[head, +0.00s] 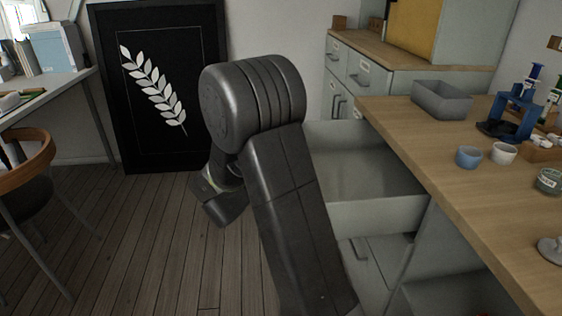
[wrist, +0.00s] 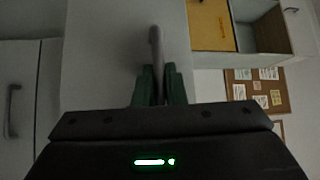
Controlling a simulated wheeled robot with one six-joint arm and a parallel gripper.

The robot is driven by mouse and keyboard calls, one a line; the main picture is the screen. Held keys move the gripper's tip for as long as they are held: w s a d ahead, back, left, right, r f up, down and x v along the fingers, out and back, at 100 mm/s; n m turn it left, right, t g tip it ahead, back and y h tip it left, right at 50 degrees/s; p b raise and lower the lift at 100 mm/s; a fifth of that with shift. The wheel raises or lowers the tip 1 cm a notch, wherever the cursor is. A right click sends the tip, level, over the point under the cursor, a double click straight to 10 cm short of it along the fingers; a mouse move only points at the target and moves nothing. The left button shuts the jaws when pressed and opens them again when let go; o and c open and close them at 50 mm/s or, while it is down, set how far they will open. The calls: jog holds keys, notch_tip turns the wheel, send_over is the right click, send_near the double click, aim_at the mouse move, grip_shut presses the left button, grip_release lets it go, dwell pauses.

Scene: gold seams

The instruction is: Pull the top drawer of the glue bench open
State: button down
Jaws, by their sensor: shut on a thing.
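The glue bench (head: 470,165) is on the right of the head view, with a wooden top. Its top drawer (head: 385,210) stands pulled out and looks empty inside. In the wrist view, the pale drawer front (wrist: 95,60) has a grey bar handle (wrist: 156,45). My gripper (wrist: 158,85) is shut on this handle, with its green fingers on both sides of it. In the head view my arm covers the drawer's front and the handle, and the fingertips are hidden.
A chair (head: 30,190) is at the left. Wooden floor (head: 165,240) lies clear left of my arm.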

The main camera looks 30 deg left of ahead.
jog(key=c, duration=1.5)
grip_release()
jog(key=p+v, duration=0.2)
jog(key=v, duration=1.1)
jog(key=shift+s, duration=0.4)
jog(key=shift+w+f, duration=0.1)
jog(key=b+x, duration=0.2)
jog(key=x, duration=1.1)
jog(key=shift+w, duration=0.25)
jog(key=shift+w+d, duration=0.15)
jog(key=shift+w, duration=0.05)
